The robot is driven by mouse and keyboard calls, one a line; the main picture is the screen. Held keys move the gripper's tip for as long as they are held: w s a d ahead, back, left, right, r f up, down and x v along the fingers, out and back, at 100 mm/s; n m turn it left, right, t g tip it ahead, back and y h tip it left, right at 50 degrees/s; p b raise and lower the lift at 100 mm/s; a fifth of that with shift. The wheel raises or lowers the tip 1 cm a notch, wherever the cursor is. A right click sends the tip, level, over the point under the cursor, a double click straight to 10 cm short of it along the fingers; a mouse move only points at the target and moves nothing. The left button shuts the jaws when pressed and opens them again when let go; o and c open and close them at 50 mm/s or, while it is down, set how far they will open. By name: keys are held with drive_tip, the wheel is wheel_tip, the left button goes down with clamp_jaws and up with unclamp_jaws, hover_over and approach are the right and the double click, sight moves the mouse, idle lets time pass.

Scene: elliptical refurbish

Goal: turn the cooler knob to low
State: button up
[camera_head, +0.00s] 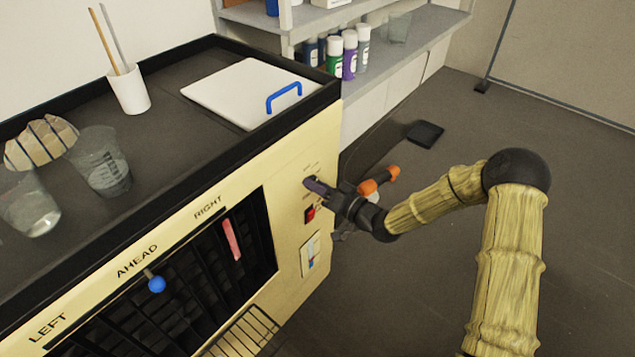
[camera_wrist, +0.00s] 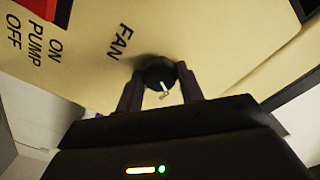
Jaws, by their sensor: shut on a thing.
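The cooler (camera_head: 292,215) is a cream cabinet with a dark louvred front, at the left and middle of the head view. Its black round knob (camera_wrist: 159,74) has a white pointer line and sits by the word FAN in the wrist view. The pointer aims down and slightly right in that picture. My gripper (camera_wrist: 160,88) is shut on the knob, with one finger on each side. In the head view my gripper (camera_head: 328,190) reaches the upper right of the cooler's front, and its fingers hide most of the knob. The setting labels around the knob are not readable.
A red pump switch (camera_head: 310,214) sits just below my gripper. A blue-knobbed lever (camera_head: 156,284) stands out from the louvres. A lid with a blue handle (camera_head: 284,96), clear cups (camera_head: 101,160) and a white holder (camera_head: 129,90) are on top. An orange-and-black tool (camera_head: 379,180) is behind my gripper.

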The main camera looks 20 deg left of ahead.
drive_tip(key=shift+m+p, duration=0.4)
drive_tip(key=shift+m, duration=0.9)
drive_tip(key=o, duration=1)
drive_tip(key=shift+d, duration=0.1)
drive_tip(key=v, duration=1.7)
drive_tip(key=shift+s+d, duration=0.1)
drive_tip(key=shift+d, duration=0.05)
drive_tip(key=shift+f, duration=0.1)
